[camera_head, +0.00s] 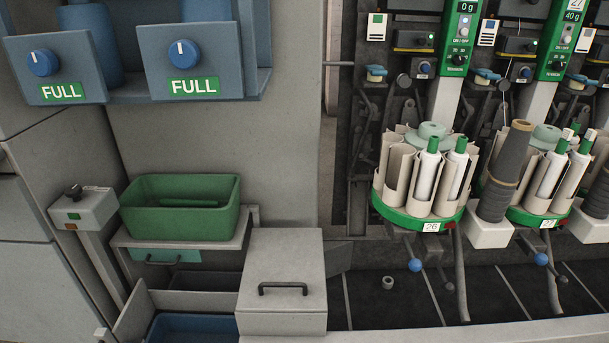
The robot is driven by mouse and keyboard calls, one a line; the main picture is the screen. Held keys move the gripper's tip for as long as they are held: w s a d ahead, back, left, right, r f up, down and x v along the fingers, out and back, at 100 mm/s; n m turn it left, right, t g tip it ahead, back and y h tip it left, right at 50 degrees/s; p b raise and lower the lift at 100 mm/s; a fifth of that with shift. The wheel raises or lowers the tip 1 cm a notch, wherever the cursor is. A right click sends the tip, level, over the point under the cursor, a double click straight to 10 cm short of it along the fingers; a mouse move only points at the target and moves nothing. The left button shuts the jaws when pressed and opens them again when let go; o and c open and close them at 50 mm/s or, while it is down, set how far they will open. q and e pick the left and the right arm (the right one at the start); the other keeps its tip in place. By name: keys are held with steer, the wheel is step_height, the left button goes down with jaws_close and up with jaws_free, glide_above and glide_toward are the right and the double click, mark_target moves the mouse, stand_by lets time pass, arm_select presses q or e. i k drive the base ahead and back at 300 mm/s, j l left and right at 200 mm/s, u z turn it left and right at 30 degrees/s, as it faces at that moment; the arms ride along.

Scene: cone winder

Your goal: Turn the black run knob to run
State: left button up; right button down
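A black knob (73,191) sits on top of a small grey control box (86,208) on a post at the left. Other black knobs sit on the green unit panels, one on the panel reading 0 g (460,59) and one on the panel reading 40 g (558,65). Neither of my grippers is in view.
A green bin (180,222) stands on a shelf right of the control box. A grey lidded box (283,285) is in front. Blue knobs (43,62) sit above FULL labels. Round bobbin magazines (424,211) and a grey cone (505,170) stand at the right.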

mark_target(74, 192)
steer(key=u, duration=1.4)
